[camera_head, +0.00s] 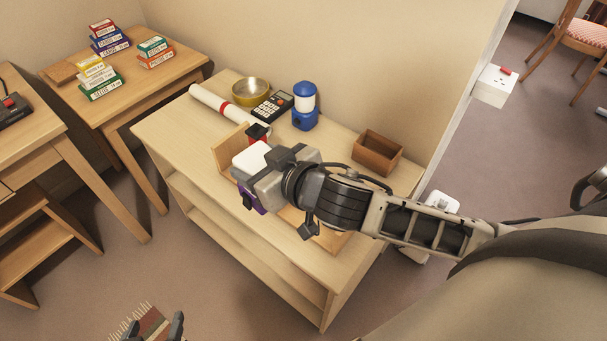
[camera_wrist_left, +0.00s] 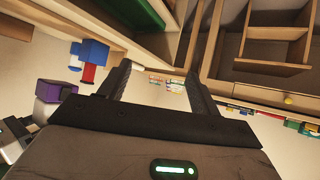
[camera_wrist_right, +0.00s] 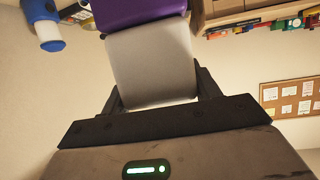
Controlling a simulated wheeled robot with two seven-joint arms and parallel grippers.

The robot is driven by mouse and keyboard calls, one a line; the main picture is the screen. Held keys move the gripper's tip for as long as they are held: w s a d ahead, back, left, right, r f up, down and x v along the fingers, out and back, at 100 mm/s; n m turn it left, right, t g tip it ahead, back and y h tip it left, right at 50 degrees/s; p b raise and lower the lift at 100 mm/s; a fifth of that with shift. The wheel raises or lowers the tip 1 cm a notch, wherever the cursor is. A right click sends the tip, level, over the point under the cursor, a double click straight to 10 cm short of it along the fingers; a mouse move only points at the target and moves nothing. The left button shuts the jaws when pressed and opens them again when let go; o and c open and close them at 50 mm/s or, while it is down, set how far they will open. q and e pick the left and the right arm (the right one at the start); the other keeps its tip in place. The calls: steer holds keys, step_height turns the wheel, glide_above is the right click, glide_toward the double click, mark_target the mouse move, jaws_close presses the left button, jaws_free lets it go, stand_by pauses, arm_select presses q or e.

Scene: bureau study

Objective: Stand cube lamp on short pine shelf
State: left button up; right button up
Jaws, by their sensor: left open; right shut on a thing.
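The cube lamp, with a white block and a purple block, is in my right gripper (camera_head: 264,178). Its white block (camera_head: 250,157) and part of its purple block (camera_head: 254,207) show in the head view. In the right wrist view the fingers hold the white block (camera_wrist_right: 152,62), and the purple block (camera_wrist_right: 138,10) is beyond it. The short pine shelf (camera_head: 327,239) is on the table, under and beside my right gripper, largely hidden by it; whether the lamp touches it I cannot tell. My left gripper (camera_head: 155,329) is open and empty, low at the bottom of the head view.
The pale table (camera_head: 178,132) also holds a white roll (camera_head: 215,104), a brass bowl (camera_head: 250,92), a calculator (camera_head: 272,106), a blue-and-white lamp (camera_head: 304,106) and a wooden box (camera_head: 377,153). A side table (camera_head: 130,80) bears stacked boxes.

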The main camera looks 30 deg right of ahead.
steer(key=f, duration=0.1)
steer(key=w+f+n+y, duration=0.1)
steer(key=a, duration=0.1)
steer(key=shift+w+f+g, duration=0.15)
steer(key=shift+f+g, duration=0.15)
steer(key=shift+f, duration=0.1)
arm_select(q)
steer(key=b, duration=0.3)
steer(key=shift+d+f+n+t, duration=0.25)
steer(key=shift+f+n+t, duration=0.05)
steer(key=shift+f, duration=0.05)
arm_select(e)
steer(key=d+f, duration=1.2)
steer(key=d, duration=0.1)
steer(key=shift+s+d+f+y, duration=0.2)
steer(key=shift+s+f+y, duration=0.1)
steer(key=shift+s+f, duration=0.1)
arm_select(q)
steer(key=shift+f, duration=0.1)
arm_select(e)
steer(key=shift+f, duration=0.2)
steer(key=o, duration=1.1)
arm_select(q)
steer(key=shift+f, duration=0.1)
